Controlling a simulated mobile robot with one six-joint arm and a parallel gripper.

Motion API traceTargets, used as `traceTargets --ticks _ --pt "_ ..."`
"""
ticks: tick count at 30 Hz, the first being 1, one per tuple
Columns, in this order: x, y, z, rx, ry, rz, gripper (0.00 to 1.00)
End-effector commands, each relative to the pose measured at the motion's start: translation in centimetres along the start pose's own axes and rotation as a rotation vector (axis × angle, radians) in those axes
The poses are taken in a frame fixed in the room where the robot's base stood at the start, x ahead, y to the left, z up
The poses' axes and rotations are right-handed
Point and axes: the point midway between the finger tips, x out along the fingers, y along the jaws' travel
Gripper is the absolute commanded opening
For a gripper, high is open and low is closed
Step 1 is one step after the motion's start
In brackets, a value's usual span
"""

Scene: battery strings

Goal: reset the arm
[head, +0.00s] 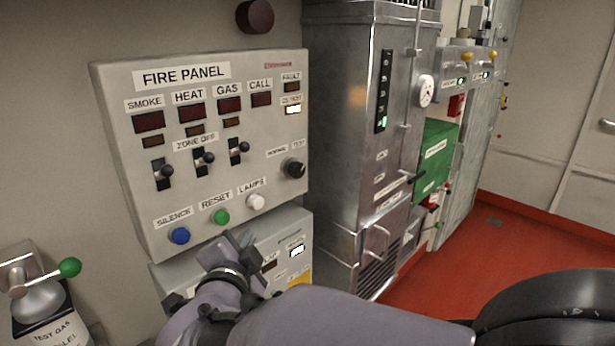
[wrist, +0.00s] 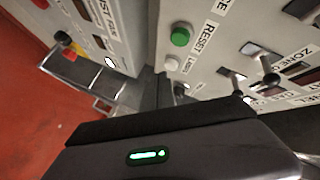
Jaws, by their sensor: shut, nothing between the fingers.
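My gripper (head: 232,250) is at the lower edge of the fire panel (head: 240,185), just below the green RESET button (head: 221,217) in the head view. It is shut and holds nothing. The wrist view shows the dark fingers (wrist: 158,90) together, with the green button (wrist: 180,37) and a white button (wrist: 171,63) beyond them. Whether the fingers touch the panel I cannot tell. My arm reaches in from the lower right of the head view.
The blue SILENCE button (head: 180,236) and white LAMPS button (head: 256,202) flank the green one. A lower panel (head: 290,235) sits beneath. A metal cabinet (head: 345,130) stands to the right. A green-knobbed valve (head: 69,267) is at lower left. Red floor (head: 480,250) is open at right.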

Motion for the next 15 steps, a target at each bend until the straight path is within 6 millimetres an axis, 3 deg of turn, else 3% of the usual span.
traceTargets --ticks 3,5,8,9,12,15 --pt "-0.3 -0.2 -3.8 0.003 -0.101 -0.015 0.0" --pt "-1.8 0.6 -6.8 -0.037 -0.203 -0.02 0.0" --pt "-7.1 5.3 -10.6 -0.185 -0.387 0.04 0.0" --pt "-9.8 8.1 -11.6 -0.251 -0.449 0.093 0.0" --pt "-15.8 14.7 -13.0 -0.364 -0.559 0.251 0.0" --pt "-20.2 19.2 -13.7 -0.412 -0.618 0.383 0.0"
